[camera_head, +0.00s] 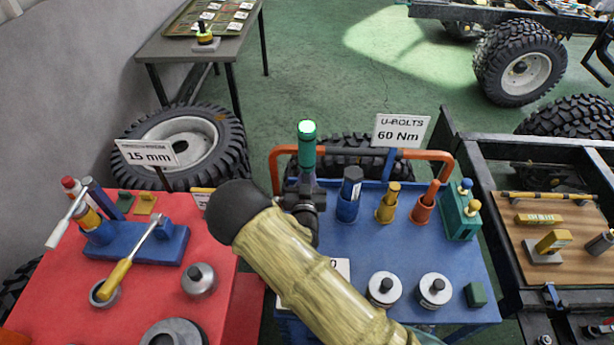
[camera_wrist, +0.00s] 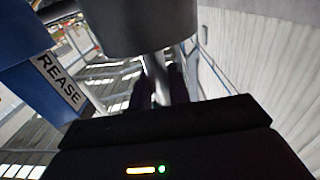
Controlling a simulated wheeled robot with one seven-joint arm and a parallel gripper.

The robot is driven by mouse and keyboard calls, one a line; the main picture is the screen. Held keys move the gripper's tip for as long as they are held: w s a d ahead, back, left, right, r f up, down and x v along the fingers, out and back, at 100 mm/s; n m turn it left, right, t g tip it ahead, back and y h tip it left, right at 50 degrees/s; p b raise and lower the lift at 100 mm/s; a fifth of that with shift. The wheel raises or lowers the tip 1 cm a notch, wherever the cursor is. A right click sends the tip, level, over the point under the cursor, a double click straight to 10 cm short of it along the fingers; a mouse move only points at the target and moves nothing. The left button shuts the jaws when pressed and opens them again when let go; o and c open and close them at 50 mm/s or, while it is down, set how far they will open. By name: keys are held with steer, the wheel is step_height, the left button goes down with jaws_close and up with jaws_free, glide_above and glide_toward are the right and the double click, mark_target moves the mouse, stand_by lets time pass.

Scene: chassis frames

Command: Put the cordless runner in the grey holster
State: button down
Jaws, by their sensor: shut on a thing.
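My gripper (camera_head: 303,203) is at the left side of the blue table, partly hidden by my arm. It is shut on a tool, which I take to be the cordless runner (camera_head: 307,155), a green cylinder with a glowing pale-green top. The runner stands roughly upright above the gripper. In the wrist view, a narrow grey shaft (camera_wrist: 158,78) lies between the dark fingers (camera_wrist: 160,92), below a wide grey cylindrical part (camera_wrist: 140,25). I cannot make out the grey holster for certain; whether the runner is inside or above it cannot be told.
On the blue table (camera_head: 345,265) stand blue (camera_head: 348,207), yellow (camera_head: 386,213) and orange (camera_head: 422,211) holders with tools. An orange rail (camera_head: 432,155) runs behind them. White-topped cans (camera_head: 384,287) stand in front. A red table (camera_head: 70,265) with tools is at left.

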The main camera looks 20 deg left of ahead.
steer(key=shift+s+a+r, duration=0.15)
steer(key=shift+s+a, duration=0.05)
steer(key=c, duration=1.7)
jaws_free()
steer(key=shift+d+f, duration=0.1)
steer(key=shift+f, duration=0.2)
steer(key=o, duration=0.4)
steer(key=shift+w, duration=0.1)
steer(key=shift+d, duration=0.1)
steer(key=shift+r, duration=0.2)
steer(key=b+v, duration=0.3)
steer(key=v, duration=0.9)
steer(key=shift+b, duration=0.4)
